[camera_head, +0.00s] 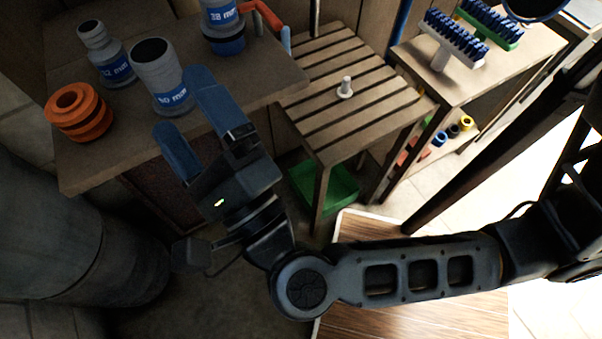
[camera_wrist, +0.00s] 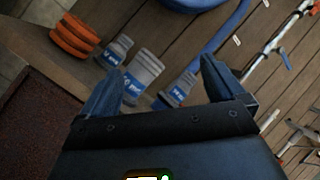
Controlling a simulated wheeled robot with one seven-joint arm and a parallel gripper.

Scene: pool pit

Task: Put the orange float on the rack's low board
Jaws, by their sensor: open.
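The orange float (camera_head: 78,110), a ribbed ring-like piece, sits at the left front corner of the wooden counter (camera_head: 95,165). It also shows at the upper left in the wrist view (camera_wrist: 75,37). My gripper (camera_head: 181,103) is open and empty, its blue fingers over the counter's front, to the right of the float. In the wrist view, the float lies outside the left finger. A wooden shelf unit that looks like the rack stands at the right; its low board (camera_head: 447,152) holds several small coloured rings, partly hidden by a dark post.
Grey fittings with blue labels (camera_head: 160,77) (camera_head: 104,55) stand between the float and my gripper's far side. A slatted wooden stand (camera_head: 340,100) carries a small pale peg (camera_head: 345,88), with a green tray (camera_head: 338,186) below. Brushes (camera_head: 455,40) lie on the shelf unit's top.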

